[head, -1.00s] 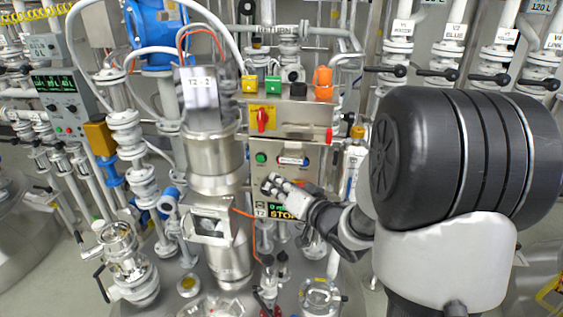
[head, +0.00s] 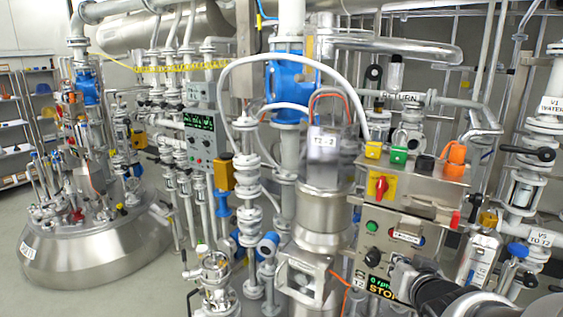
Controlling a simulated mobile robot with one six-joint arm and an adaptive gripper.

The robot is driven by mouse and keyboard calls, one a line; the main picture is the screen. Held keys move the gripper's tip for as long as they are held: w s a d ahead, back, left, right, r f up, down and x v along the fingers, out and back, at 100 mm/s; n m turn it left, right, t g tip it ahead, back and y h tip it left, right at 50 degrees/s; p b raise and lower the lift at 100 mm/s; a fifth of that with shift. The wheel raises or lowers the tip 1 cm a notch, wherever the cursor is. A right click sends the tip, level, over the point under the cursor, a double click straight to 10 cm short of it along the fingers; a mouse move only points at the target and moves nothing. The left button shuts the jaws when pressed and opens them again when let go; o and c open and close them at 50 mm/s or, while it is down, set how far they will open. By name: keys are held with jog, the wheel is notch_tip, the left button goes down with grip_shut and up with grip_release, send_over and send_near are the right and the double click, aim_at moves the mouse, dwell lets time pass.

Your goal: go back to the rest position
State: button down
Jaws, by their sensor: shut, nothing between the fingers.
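My gripper (head: 398,274) is at the lower right of the head view, shut and empty. It is in front of the lower part of the grey control box (head: 398,240) and overlaps part of its lit display (head: 378,288). Whether it touches the box cannot be told. My arm runs from it to the bottom right corner, and most of it is out of view.
The control box carries a red switch on a yellow plate (head: 381,186) and a green button. The steel T2 vessel (head: 325,215) stands left of it. A large steel tank (head: 95,255) is at the left. Bare floor shows at the far left edge.

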jog(key=s+a+f+n+g+y, duration=0.1)
jog(key=s+a+g, duration=0.3)
jog(key=s, duration=0.9)
jog(key=s+a+f+n+g, duration=0.1)
jog(key=s+a+n+g, duration=0.2)
jog(key=s+a, duration=0.4)
jog(key=s, duration=0.6)
jog(key=shift+g+y, duration=0.4)
